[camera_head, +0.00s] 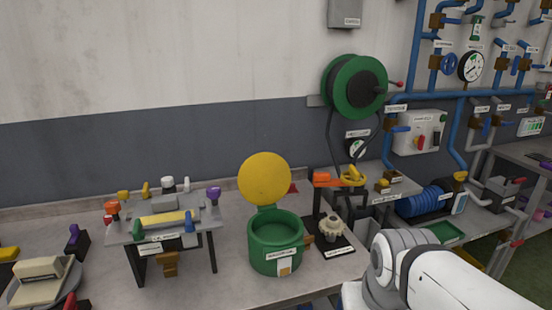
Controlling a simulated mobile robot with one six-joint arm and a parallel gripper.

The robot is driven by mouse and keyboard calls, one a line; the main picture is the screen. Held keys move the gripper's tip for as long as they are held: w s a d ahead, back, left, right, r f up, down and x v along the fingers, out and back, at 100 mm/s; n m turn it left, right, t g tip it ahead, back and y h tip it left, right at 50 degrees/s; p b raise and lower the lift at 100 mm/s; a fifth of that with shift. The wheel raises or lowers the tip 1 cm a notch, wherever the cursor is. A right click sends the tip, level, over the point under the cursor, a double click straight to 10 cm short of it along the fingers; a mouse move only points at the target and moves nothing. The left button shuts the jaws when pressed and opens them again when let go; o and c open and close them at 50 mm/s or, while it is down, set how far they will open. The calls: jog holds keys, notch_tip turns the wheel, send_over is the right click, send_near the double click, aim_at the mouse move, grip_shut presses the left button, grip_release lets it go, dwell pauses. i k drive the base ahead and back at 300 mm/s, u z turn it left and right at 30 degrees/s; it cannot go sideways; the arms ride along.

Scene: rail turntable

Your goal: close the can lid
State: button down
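My gripper is not visible in this view.
A small stand with coloured knobs (120,238) is left of the can. A gear device with an orange top (327,180) stands close on its right. A green hose reel (355,87) hangs on the wall behind. Bare bench (215,285) lies in front-left of the can.

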aim_at(264, 178)
jog(key=u, duration=0.15)
jog(key=i, duration=0.9)
jog(key=z, duration=0.05)
